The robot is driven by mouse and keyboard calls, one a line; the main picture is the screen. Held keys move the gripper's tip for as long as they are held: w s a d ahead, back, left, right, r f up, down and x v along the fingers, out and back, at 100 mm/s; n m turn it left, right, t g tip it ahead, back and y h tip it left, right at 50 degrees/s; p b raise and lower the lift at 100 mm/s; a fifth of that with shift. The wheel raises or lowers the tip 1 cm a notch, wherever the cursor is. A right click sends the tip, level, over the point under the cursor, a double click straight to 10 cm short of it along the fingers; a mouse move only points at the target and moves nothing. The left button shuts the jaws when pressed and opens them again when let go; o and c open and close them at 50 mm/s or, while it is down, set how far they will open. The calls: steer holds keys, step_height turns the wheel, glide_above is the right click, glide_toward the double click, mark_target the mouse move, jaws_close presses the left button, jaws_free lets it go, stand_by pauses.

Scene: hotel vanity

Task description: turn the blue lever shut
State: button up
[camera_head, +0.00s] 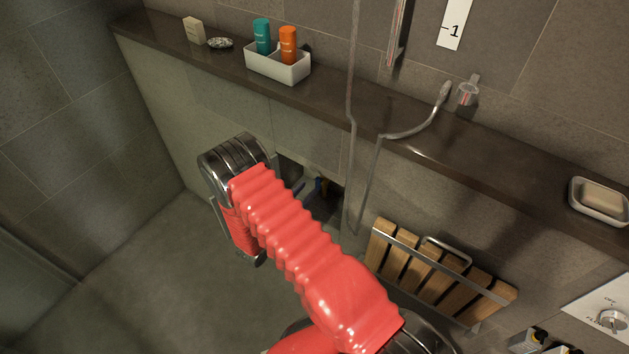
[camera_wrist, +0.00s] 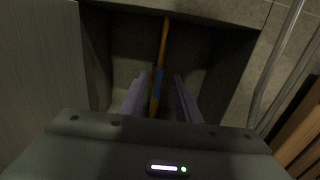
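The blue lever (camera_wrist: 157,88) shows in the wrist view inside a dark recess, in line with a thin copper-coloured pipe (camera_wrist: 164,42). My gripper (camera_wrist: 160,75) is open, with one finger on each side of the lever and a visible gap on both sides. I cannot tell how deep the fingertips are relative to the lever. In the head view, small blue and orange parts (camera_head: 318,185) show in the wall opening. My red-sleeved arm reaches toward it, and the arm hides my fingers there.
The recess (camera_wrist: 225,55) has walls close on both sides. A stone ledge (camera_head: 355,125) runs above, carrying a white tray (camera_head: 277,66) of bottles and a soap dish (camera_head: 599,201). A shower hose (camera_head: 366,185) hangs right of the opening, near a wooden folding seat (camera_head: 433,275).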

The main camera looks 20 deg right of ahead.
mark_target(316, 180)
steer(key=shift+x, duration=2.75)
steer(key=shift+c, duration=0.6)
jaws_close()
